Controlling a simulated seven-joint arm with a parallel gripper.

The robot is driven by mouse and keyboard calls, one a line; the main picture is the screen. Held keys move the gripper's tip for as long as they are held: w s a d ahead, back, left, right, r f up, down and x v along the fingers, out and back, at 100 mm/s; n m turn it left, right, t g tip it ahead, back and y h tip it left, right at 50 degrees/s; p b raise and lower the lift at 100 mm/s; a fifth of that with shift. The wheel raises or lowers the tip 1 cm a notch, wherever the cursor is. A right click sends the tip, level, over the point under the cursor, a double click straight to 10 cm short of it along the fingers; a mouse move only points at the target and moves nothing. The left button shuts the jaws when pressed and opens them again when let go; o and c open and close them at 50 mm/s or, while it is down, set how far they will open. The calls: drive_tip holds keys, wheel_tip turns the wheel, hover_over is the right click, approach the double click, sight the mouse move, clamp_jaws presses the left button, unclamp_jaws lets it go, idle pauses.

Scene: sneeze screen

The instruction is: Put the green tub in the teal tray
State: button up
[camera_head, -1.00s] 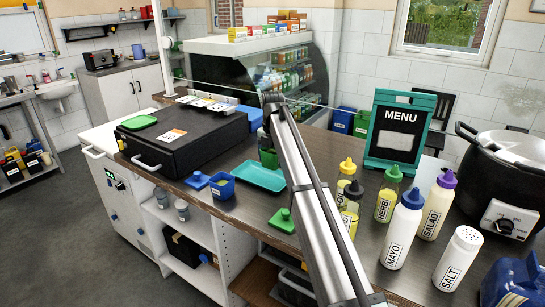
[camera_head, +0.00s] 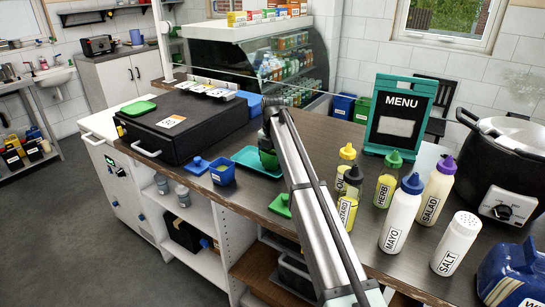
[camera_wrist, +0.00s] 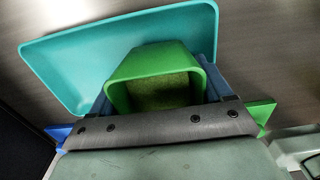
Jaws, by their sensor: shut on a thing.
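The green tub (camera_head: 268,160) is held in my gripper (camera_head: 268,146). The wrist view shows the tub (camera_wrist: 157,90) upright and open at the top, between the two fingers (camera_wrist: 157,98). The teal tray (camera_head: 243,155) lies on the dark counter, partly hidden behind the tub and my arm. In the wrist view the tub overlaps the lower right part of the tray (camera_wrist: 55,62). I cannot tell whether the tub touches the tray floor or hangs above it.
A blue tub (camera_head: 222,173) and blue lid (camera_head: 195,165) stand left of the tray. A green lid (camera_head: 280,204) lies near the front edge. Several bottles (camera_head: 400,212) and a menu board (camera_head: 400,125) stand right. A black case (camera_head: 185,128) is at the left.

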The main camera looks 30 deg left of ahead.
drive_tip(key=shift+f, duration=0.6)
idle(0.4)
drive_tip(key=o, duration=1.1)
wheel_tip(320, 180, up, 14)
drive_tip(key=shift+w, duration=0.1)
idle(0.4)
